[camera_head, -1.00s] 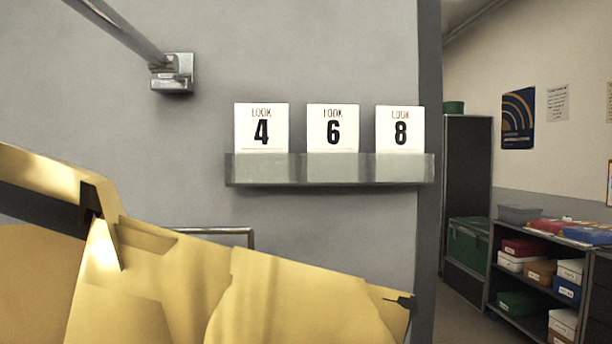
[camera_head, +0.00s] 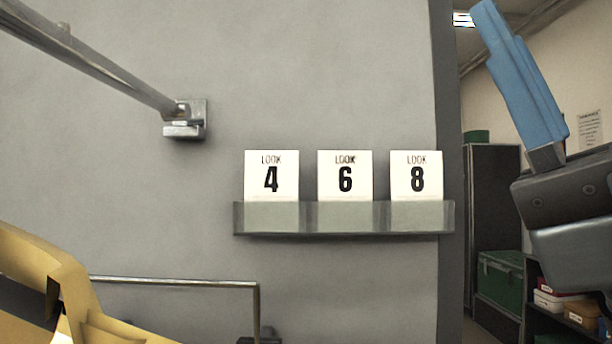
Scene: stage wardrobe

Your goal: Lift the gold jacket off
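The gold jacket (camera_head: 30,262) shows only at the lower left corner. Its gold shoulder-like fold has a dark gap in it, and most of the jacket is cut off by the frame's edges. My gripper (camera_head: 520,75) is at the upper right, with blue fingers pointing up and to the left from a dark grey body. It is well apart from the jacket in the picture. The fingers overlap from this side, so their opening cannot be seen. Nothing is visibly held at the part in view.
A metal rail (camera_head: 95,62) slopes from the upper left to a wall bracket (camera_head: 185,119). A lower rail (camera_head: 175,283) runs beside the jacket. A wall ledge (camera_head: 344,218) holds white cards marked 4, 6 and 8. Dark shelving with boxes stands behind my arm.

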